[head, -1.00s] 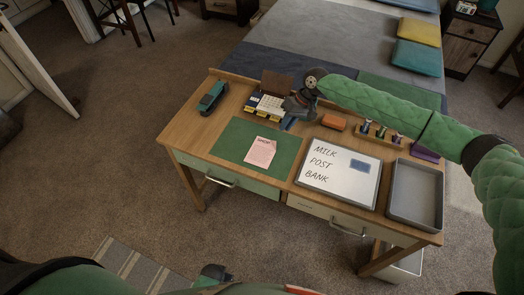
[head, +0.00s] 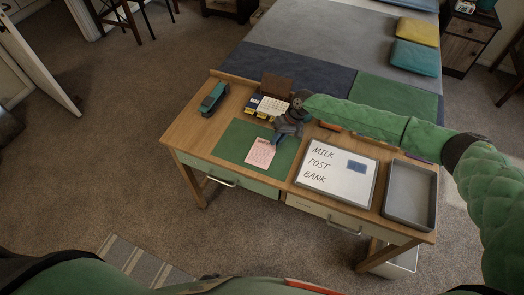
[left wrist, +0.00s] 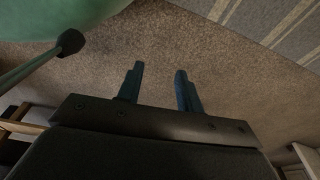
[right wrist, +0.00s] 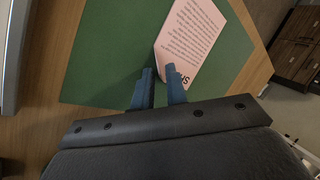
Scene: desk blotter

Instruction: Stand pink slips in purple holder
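A pink slip (head: 260,153) with dark print lies on the green blotter (head: 228,143); whether more slips lie under it I cannot tell. The slip also shows in the right wrist view (right wrist: 192,40). My right gripper (head: 279,138) is over the blotter at the slip's upper right corner. Its fingers (right wrist: 160,78) are apart, and the right finger overlaps the slip's edge. A purple thing (head: 419,157), likely the holder, shows at the desk's back right, mostly hidden by my right arm. My left gripper (left wrist: 158,75) is open and empty above the carpet.
A whiteboard (head: 338,177) with writing lies right of the blotter, then a grey tray (head: 410,221). A teal stapler (head: 214,98) and a calendar (head: 271,105) stand at the back left. An orange block (head: 330,126) is partly behind my right arm.

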